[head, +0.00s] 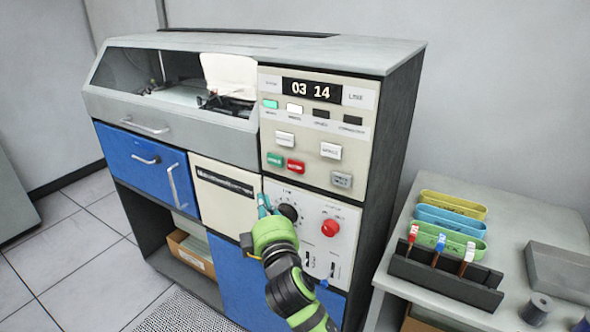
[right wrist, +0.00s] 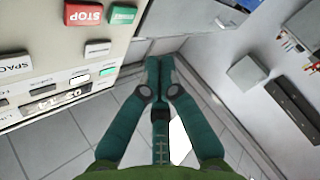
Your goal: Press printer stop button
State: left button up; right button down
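The printer's stop button (head: 295,166) is a small red rectangle on the upper cream panel, just right of a green button (head: 274,159). In the right wrist view the red button (right wrist: 83,14) reads STOP and shows upside down at the top, beside the green START button (right wrist: 123,15). My right gripper (head: 264,203) is in front of the printer, below the stop button in the head view. Its teal fingertips (right wrist: 160,62) are together with nothing between them, and appear apart from the button. My left gripper is not in view.
A lower panel holds a black dial (head: 288,212) and a round red button (head: 330,227) near my gripper. A side table (head: 420,300) at right carries colored trays (head: 450,222), a black rack (head: 445,278) and a grey box (head: 560,272). Tiled floor at left is clear.

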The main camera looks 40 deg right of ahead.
aim_at(296, 166)
jog(key=shift+s+d+r, duration=0.15)
jog(key=shift+s+r, duration=0.05)
jog(key=shift+r, duration=0.45)
jog(key=shift+s+d+r, duration=0.1)
jog(key=shift+s+r, duration=0.05)
jog(key=shift+r, duration=0.45)
jog(key=shift+w+d, duration=0.55)
jog(key=shift+d, duration=0.8)
jog(key=shift+w+d, duration=0.6)
jog(key=shift+d, duration=0.75)
jog(key=shift+w+d, duration=0.55)
jog(key=shift+d, duration=0.8)
jog(key=shift+d, duration=0.1)
jog(key=shift+w+d, duration=0.15)
jog(key=shift+d, duration=0.15)
